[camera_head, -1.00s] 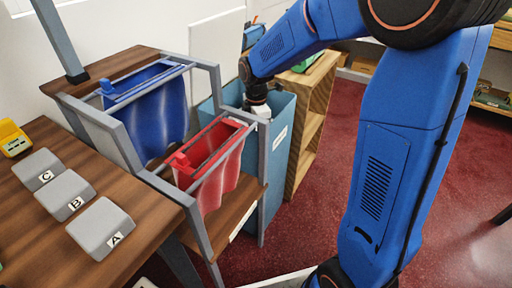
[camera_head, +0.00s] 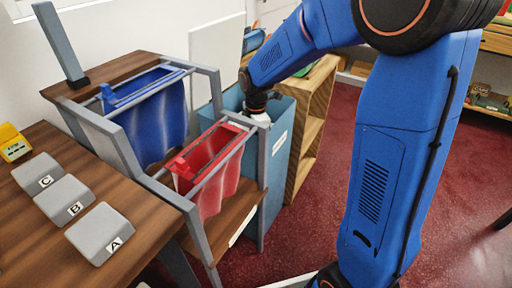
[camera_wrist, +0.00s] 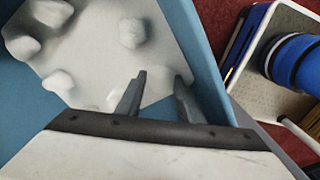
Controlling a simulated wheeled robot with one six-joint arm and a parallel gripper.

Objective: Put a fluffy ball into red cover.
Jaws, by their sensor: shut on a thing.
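The red cover (camera_head: 212,180) hangs open-topped from a grey frame in the head view. Several white fluffy balls (camera_wrist: 132,32) lie on the pale floor of the blue bin (camera_head: 277,155) in the wrist view. My gripper (camera_wrist: 158,84) points down into this bin, just right of and behind the red cover in the head view. Its fingers are shut on a pale fluffy ball (camera_wrist: 158,84), which is hard to make out against the pale floor. The bin wall hides the fingertips in the head view.
A blue cover (camera_head: 155,125) hangs in the frame left of the red one. The grey frame bars (camera_head: 260,165) stand between the bin and the red cover. A wooden shelf (camera_head: 312,125) is right of the bin. Grey blocks (camera_head: 98,232) sit on the table.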

